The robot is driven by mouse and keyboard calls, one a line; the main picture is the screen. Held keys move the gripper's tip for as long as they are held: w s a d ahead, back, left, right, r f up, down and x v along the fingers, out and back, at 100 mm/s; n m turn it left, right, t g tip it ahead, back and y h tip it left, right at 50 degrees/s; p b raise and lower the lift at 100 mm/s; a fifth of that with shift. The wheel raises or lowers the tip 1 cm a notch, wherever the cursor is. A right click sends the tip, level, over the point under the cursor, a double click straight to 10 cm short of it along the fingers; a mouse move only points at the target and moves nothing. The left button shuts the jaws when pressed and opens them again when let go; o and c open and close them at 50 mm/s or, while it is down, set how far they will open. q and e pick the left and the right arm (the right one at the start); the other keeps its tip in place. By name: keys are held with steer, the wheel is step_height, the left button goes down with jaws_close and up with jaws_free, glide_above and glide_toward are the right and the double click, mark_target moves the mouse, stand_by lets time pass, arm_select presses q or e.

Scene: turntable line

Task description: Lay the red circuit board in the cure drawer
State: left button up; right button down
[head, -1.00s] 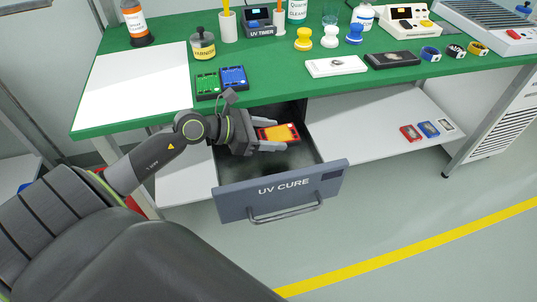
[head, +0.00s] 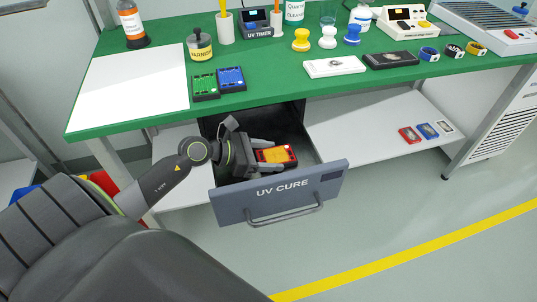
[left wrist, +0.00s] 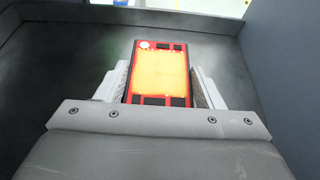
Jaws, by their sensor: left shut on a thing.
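The red circuit board (head: 277,155), with a glossy orange-yellow middle, is between the fingers of my left gripper (head: 272,157). The board also shows in the left wrist view (left wrist: 160,75), with a finger against each long side, so the gripper (left wrist: 163,92) is shut on it. The cure drawer (head: 262,188), grey and marked UV CURE, is pulled open below the bench. Gripper and board are inside the drawer's walls, low over its dark floor (left wrist: 80,70). I cannot tell whether the board touches the floor. My right gripper is not in view.
The green bench top (head: 280,85) lies above and behind the drawer. A green board (head: 205,86) and a blue board (head: 231,78) sit near its front edge. The white lower shelf (head: 365,130) is right of the drawer. The drawer's front wall and side walls stand close around the gripper.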

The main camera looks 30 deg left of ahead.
arm_select(q)
steer(key=o, duration=1)
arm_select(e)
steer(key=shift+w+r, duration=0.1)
arm_select(q)
steer(key=shift+r, duration=0.2)
steer(key=v, duration=0.9)
steer(key=shift+s+a, duration=0.3)
steer(key=shift+s, duration=0.05)
steer(key=shift+s+a+r+p, duration=0.15)
steer(key=shift+s+p, duration=0.1)
steer(key=shift+p, duration=0.15)
steer(key=shift+s+a+r, duration=0.25)
steer(key=shift+s+a, duration=0.25)
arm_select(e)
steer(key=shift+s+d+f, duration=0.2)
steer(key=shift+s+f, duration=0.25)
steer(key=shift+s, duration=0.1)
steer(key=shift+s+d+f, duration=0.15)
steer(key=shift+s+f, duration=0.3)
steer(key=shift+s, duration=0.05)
